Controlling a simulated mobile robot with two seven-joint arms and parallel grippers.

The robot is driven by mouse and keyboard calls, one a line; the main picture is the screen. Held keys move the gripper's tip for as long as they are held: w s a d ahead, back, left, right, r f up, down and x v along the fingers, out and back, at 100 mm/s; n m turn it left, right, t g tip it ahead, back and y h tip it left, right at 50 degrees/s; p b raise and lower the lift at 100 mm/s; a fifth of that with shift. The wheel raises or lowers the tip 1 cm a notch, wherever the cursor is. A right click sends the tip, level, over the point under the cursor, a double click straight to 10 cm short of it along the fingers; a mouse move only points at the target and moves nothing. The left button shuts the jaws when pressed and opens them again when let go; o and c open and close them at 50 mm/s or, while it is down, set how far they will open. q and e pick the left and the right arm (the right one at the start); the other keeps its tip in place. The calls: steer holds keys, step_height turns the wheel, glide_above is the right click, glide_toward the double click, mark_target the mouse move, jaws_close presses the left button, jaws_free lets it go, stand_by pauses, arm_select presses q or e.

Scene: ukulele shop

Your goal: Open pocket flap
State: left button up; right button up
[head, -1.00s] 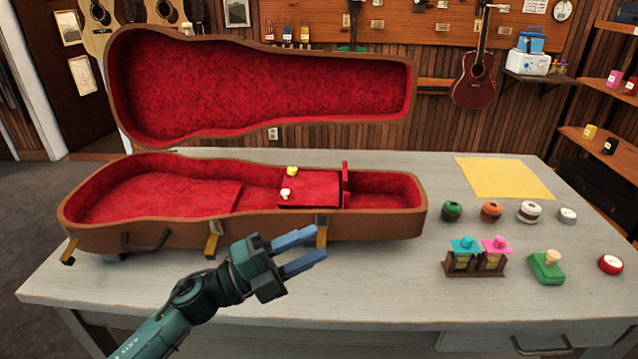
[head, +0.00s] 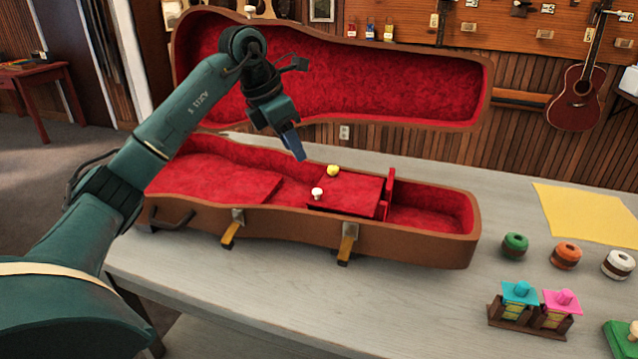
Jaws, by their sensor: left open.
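The brown ukulele case (head: 400,243) stands open on the table, with its red-lined lid (head: 360,85) raised at the back. Inside, a red pocket flap (head: 350,193) lies flat over the pocket, with a white knob (head: 317,193) and a yellow knob (head: 333,170) at its left side. A short red upright piece (head: 389,187) stands at its right. My left gripper (head: 296,145) is open and empty, pointing down above the case, up and left of the yellow knob and apart from it. My right gripper is not in view.
The raised lid stands close behind my left gripper. Green (head: 515,245), orange (head: 565,255) and white spools, a stand with cyan and pink tops (head: 533,310) and a yellow sheet (head: 590,222) lie to the right. The front table strip (head: 330,310) is clear.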

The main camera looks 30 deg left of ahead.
mark_target(316, 190)
arm_select(q)
steer(key=x, duration=1.1)
steer(key=shift+d, duration=0.15)
steer(key=shift+c, duration=0.3)
jaws_close()
